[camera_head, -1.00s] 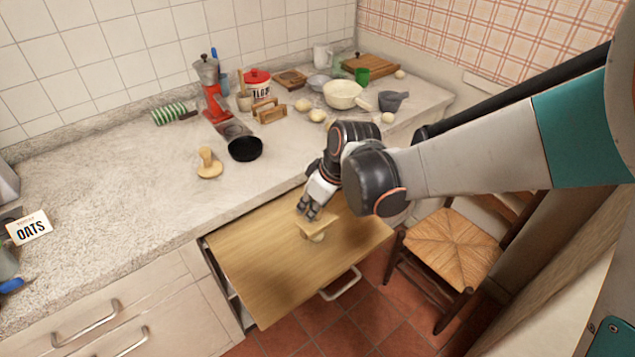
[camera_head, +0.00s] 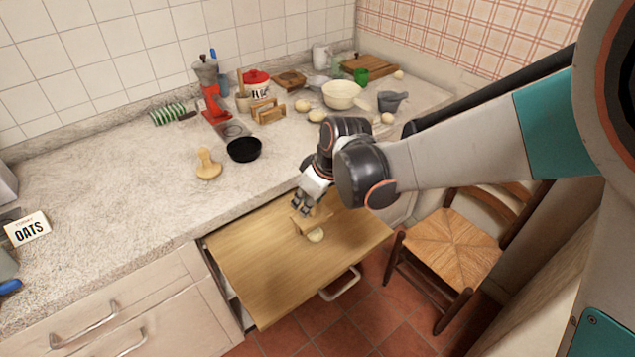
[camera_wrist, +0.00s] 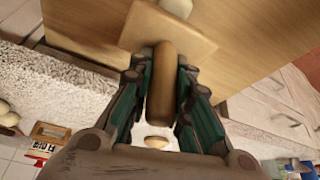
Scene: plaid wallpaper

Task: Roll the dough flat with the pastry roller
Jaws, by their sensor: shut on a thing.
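My gripper (camera_wrist: 160,85) is shut on the brown handle of a wooden tool (camera_wrist: 115,35) with a flat, square, pale plate. In the head view my gripper (camera_head: 304,207) holds this tool (camera_head: 308,225) low over the pulled-out wooden board. A small pale lump of dough (camera_head: 316,236) lies on that board (camera_head: 260,260), just in front of the plate. The dough (camera_wrist: 177,8) also shows at the top edge of the wrist view, beyond the plate. I cannot tell whether the plate touches the board. A knobbed wooden tool (camera_head: 208,165) stands on the counter.
The stone counter (camera_head: 120,190) behind the board holds a black bowl (camera_head: 244,150), a red coffee maker (camera_head: 213,95), a cream bowl (camera_head: 341,94) and several other items. A rush-seated chair (camera_head: 452,248) stands right of the board. The board's left part is clear.

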